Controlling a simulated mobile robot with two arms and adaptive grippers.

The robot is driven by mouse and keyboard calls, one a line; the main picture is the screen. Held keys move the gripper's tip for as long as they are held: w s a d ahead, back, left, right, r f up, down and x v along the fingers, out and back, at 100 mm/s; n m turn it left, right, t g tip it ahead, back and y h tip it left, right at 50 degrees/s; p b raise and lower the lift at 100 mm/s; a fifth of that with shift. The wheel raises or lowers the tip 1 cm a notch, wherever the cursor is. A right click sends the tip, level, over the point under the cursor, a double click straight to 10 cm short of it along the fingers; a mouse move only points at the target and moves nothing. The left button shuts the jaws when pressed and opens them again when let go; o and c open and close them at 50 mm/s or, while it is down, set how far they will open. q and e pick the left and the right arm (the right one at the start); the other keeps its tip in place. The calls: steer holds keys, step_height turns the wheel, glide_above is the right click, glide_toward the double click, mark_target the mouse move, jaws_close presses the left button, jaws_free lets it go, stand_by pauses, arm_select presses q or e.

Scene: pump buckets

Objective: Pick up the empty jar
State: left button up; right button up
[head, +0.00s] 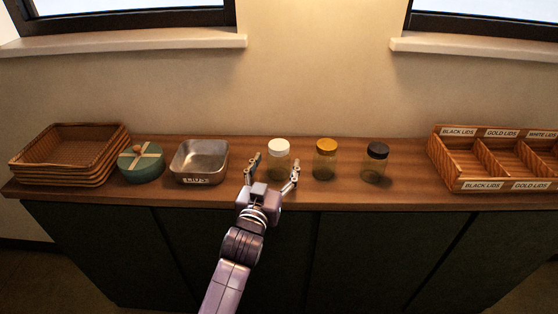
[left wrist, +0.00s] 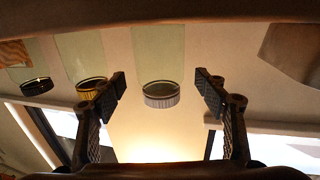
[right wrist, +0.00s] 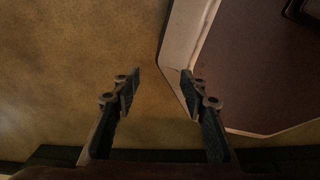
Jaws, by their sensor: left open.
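Three clear, greenish glass jars stand upright in a row on the wooden counter: one with a white lid (head: 279,163), one with a gold lid (head: 325,165), one with a black lid (head: 375,167). All look empty, though the dim glass makes this hard to judge. My left gripper (head: 272,172) is open in front of the white-lidded jar, one finger to each side. In the left wrist view the picture is inverted and the white-lidded jar (left wrist: 159,60) shows between the fingertips, apart from both. My right gripper (right wrist: 160,82) is open and empty, away from the jars.
A metal tin (head: 200,160), a round green box (head: 141,165) and stacked wicker trays (head: 65,160) stand on the counter (head: 300,198) at left. A wooden lid rack (head: 485,165) with labelled compartments stands at right. Bare counter lies between the black-lidded jar and the rack.

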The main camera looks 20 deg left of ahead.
mark_target(276, 163)
arm_select(q)
steer(key=w, duration=0.3)
steer(key=shift+w+a+f, duration=0.1)
steer(key=shift+w+a, duration=0.05)
steer(key=shift+w, duration=0.25)
steer(key=c, duration=1.4)
arm_select(e)
steer(key=shift+w+a+r, duration=0.15)
steer(key=shift+w+r, duration=0.05)
steer(key=shift+w, duration=0.2)
steer(key=shift+w+a+r, duration=0.15)
steer(key=shift+w, duration=0.25)
